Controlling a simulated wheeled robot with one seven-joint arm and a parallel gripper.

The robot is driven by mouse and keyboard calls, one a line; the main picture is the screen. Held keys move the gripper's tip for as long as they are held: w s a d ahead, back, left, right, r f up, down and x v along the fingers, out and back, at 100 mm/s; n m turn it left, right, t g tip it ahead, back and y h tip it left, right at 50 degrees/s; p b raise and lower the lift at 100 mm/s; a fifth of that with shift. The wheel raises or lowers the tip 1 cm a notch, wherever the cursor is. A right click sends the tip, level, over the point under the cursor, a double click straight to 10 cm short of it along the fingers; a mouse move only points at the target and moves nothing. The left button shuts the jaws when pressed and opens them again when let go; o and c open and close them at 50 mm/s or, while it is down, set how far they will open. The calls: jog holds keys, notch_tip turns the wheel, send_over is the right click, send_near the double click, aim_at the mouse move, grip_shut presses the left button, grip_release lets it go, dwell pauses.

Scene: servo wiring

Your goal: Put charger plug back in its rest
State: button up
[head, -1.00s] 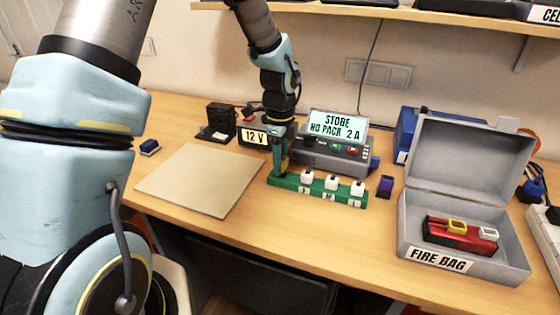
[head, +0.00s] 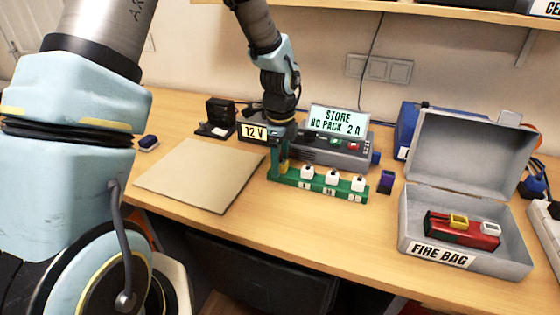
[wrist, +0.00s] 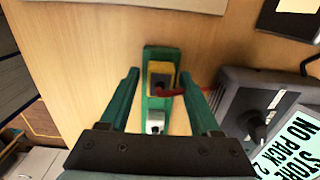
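The charger plug (wrist: 160,72) is yellow with a dark top and a red lead running right. It stands at one end of the green rack (wrist: 150,51) in the wrist view; how deep it sits I cannot tell. In the head view it shows as a small yellow patch (head: 284,168) at the left end of the green rack (head: 318,188), partly hidden by my gripper (head: 280,156). My gripper (wrist: 159,78) is open, its fingers on either side of the plug with a gap each side.
Several white connectors (head: 331,177) stand along the rack. The grey charger (head: 325,151) behind reads "STORE NO PACK 2 A". A grey box (head: 419,225) marked "FIRE BAG" holds a red pack (head: 470,231). A beige mat (head: 195,175) lies empty at left.

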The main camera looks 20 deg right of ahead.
jog(key=shift+o, duration=0.4)
jog(key=shift+r, duration=0.1)
jog(key=shift+r, duration=0.3)
notch_tip(320, 180, up, 10)
jog(key=b, duration=0.2)
jog(key=s+a+f+n, duration=0.1)
jog(key=s+a+n, duration=0.1)
jog(key=a+n, duration=1)
jog(key=s+a+f+n+t, duration=0.1)
jog(key=s+a+n, duration=0.1)
jog(key=a+n, duration=1.1)
jog(key=a, duration=0.5)
jog(key=shift+f+n+t, duration=0.2)
jog(key=shift+n+t, duration=0.1)
